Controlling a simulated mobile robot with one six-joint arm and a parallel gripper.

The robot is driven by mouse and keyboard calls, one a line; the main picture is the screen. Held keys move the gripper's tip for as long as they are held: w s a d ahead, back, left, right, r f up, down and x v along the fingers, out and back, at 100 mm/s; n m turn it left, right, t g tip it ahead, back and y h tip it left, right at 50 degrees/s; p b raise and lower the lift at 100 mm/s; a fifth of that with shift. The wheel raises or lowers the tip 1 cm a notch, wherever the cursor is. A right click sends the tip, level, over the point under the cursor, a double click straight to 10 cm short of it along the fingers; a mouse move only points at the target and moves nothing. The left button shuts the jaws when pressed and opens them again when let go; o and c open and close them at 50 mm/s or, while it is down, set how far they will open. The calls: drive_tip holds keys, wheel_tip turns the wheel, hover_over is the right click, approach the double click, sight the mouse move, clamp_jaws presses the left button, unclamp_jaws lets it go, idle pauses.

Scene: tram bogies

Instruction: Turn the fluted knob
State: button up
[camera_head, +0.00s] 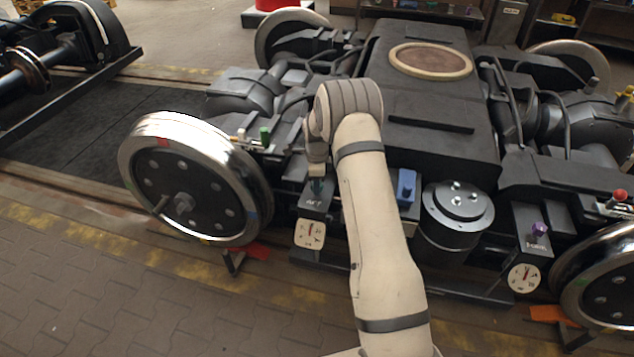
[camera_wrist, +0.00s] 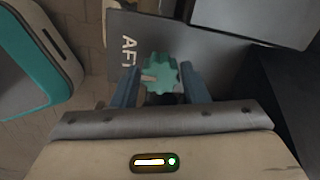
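The fluted knob (camera_wrist: 161,73) is teal with rounded lobes. It sits by a dark panel (camera_wrist: 124,25) marked with letters that look like "AFT". In the wrist view, my gripper (camera_wrist: 160,75) has one blue-grey finger on each side of the knob, and both fingertips appear to touch its lobes. In the head view, my gripper (camera_head: 318,168) points down onto the same small box, and the knob (camera_head: 316,187) shows only partly below it. A white dial (camera_head: 310,234) with a red needle is on the box's front.
A silver wheel (camera_head: 186,180) stands left of the box. A blue block (camera_head: 406,186) and a round metal cylinder (camera_head: 457,205) are to the right. A second box carries a purple knob (camera_head: 540,229) and a dial (camera_head: 524,278). Open paved floor (camera_head: 100,290) lies in front.

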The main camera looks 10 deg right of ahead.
drive_tip(key=o, duration=0.4)
drive_tip(key=shift+c, duration=0.2)
drive_tip(key=shift+r+p, duration=0.65)
drive_tip(key=shift+r, duration=3.25)
